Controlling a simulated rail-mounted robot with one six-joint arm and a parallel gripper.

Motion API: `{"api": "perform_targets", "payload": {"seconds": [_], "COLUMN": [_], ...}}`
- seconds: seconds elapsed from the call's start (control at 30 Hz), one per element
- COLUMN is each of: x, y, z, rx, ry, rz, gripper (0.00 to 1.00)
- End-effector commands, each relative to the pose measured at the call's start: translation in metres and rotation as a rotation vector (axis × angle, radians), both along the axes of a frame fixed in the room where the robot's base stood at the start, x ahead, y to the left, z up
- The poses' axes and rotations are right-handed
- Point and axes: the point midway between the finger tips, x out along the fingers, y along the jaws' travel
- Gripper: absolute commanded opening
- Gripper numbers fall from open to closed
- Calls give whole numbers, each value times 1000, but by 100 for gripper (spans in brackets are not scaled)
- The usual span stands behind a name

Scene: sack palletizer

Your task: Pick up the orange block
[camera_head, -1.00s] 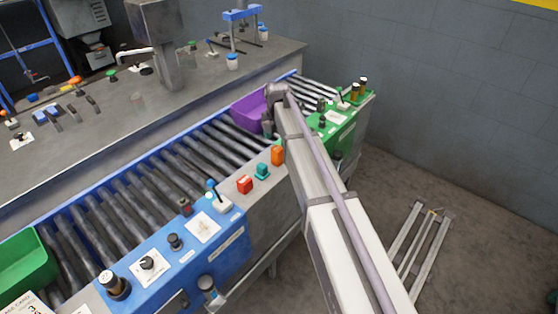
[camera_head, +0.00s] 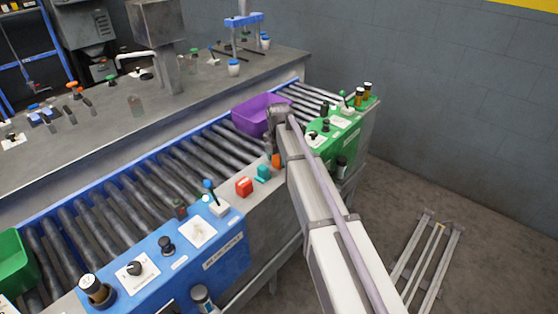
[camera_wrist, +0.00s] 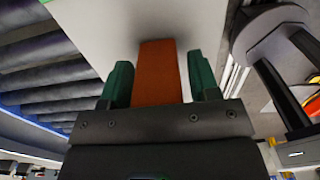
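The orange block (camera_head: 276,161) stands on the grey ledge beside the rollers in the head view, partly hidden by my arm. In the wrist view the orange block (camera_wrist: 158,75) lies between the two green fingers of my gripper (camera_wrist: 160,82). The fingers stand on either side of it with a narrow gap showing, so my gripper looks open around it. In the head view the fingers are hidden behind my arm.
A teal block (camera_head: 263,173) and a red block (camera_head: 244,187) stand left of the orange one. A purple bin (camera_head: 258,112) sits on the roller conveyor (camera_head: 150,185). Blue (camera_head: 185,260) and green (camera_head: 335,135) control panels flank the ledge.

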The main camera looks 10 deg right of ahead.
Motion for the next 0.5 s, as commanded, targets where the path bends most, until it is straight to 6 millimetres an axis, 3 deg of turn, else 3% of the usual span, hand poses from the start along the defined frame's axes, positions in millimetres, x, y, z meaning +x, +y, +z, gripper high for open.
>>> {"api": "perform_targets", "payload": {"seconds": [0.07, 0.4, 0.5], "x": [0, 0, 0], "y": [0, 0, 0], "z": [0, 0, 0], "rx": [0, 0, 0], "ry": [0, 0, 0], "rz": [0, 0, 0], "gripper": [48, 15, 14]}}
